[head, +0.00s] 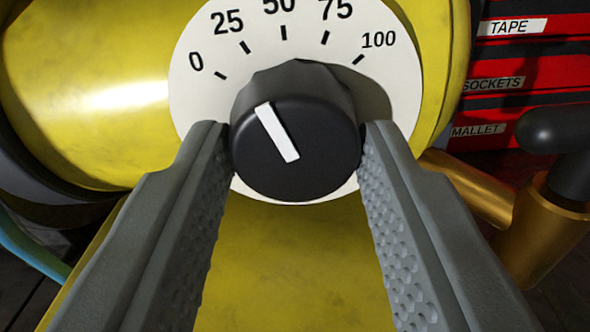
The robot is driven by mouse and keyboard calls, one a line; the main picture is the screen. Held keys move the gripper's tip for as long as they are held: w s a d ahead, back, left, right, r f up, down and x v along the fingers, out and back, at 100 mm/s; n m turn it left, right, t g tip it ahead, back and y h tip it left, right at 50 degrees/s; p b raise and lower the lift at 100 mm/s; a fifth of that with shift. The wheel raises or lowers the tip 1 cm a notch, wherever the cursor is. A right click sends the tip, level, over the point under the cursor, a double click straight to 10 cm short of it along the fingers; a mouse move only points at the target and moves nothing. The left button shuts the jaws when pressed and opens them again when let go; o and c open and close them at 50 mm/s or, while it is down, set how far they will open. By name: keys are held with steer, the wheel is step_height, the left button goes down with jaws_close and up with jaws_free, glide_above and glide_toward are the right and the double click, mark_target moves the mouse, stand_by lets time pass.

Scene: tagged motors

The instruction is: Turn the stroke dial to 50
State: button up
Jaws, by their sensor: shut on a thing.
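The stroke dial is a black round knob (300,165) with a white pointer line (277,131). It sits on a white scale plate (203,93) marked 0, 25, 50, 75 and 100, on a yellow motor body (95,75). The pointer leans to the upper left, roughly toward the 25 mark, left of 50. My gripper (296,150) has its two grey fingers on the left and right sides of the knob, shut on it. The knob's lower edge and the pointer show clearly between the fingers.
A red tool cabinet (535,65) with drawers labelled TAPE, SOCKETS and MALLET stands at the right. A brass-coloured fitting (545,235) with a black rounded handle (560,135) is at the lower right. A light blue hose (30,250) runs at the lower left.

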steer(key=m, duration=0.3)
steer(key=shift+m, duration=0.3)
steer(key=o, duration=1)
steer(key=shift+s, duration=0.15)
steer(key=s, duration=1.7)
steer(key=shift+s, duration=0.1)
